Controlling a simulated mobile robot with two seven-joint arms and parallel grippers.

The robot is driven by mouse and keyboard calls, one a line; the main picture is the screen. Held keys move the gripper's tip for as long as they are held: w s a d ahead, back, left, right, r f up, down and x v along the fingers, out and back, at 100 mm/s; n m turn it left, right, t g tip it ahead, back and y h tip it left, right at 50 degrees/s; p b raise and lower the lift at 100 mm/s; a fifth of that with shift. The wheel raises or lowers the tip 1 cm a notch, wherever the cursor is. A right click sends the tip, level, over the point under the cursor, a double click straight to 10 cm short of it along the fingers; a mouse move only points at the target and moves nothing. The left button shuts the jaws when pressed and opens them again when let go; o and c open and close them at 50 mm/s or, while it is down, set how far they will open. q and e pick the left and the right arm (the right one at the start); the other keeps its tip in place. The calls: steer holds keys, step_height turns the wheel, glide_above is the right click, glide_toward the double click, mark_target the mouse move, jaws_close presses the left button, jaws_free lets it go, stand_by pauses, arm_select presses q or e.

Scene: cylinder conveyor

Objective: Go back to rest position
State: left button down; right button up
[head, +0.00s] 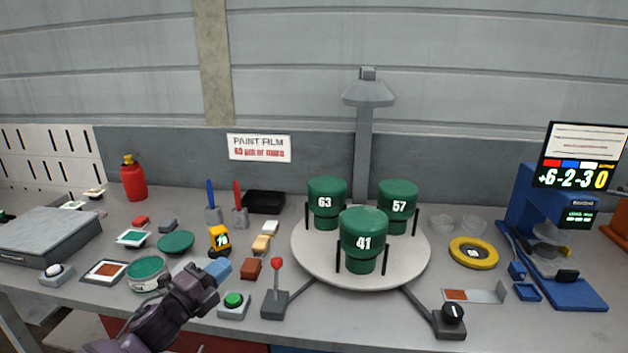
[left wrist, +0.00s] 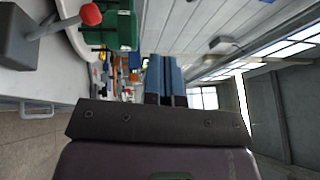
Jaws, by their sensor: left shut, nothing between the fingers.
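My left gripper (head: 218,270) is shut and empty. In the head view it is above the front of the bench, between the green paint tin (head: 146,273) and the green push button (head: 234,300). In the left wrist view its blue fingers (left wrist: 166,78) lie close together with nothing between them. The red-knobbed lever (head: 276,264) stands to its right, apart from it; the red knob also shows in the left wrist view (left wrist: 91,14). My right gripper is not in view.
A round white turntable (head: 304,262) carries green cylinders marked 63 (head: 326,188), 57 (head: 398,193) and 41 (head: 363,226). A yellow gauge (head: 219,239) and small blocks lie near my left gripper. A blue stand (head: 535,205) and a yellow tape ring (head: 473,252) are at right.

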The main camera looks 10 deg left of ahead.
arm_select(q)
steer(key=s+a+f+n+g+y, duration=0.1)
steer(key=s+f+n+g+y, duration=0.2)
steer(key=s+f+n, duration=0.8)
steer(key=s+a+f+n+g+y, duration=0.1)
steer(key=s+f+n+y, duration=0.5)
steer(key=s+f+n, duration=0.6)
steer(key=s+f+g, duration=0.1)
steer(key=s, duration=0.4)
steer(key=shift+s+a+g+y, duration=0.3)
steer(key=shift+a+g+y, duration=0.05)
steer(key=shift+g+y, duration=0.05)
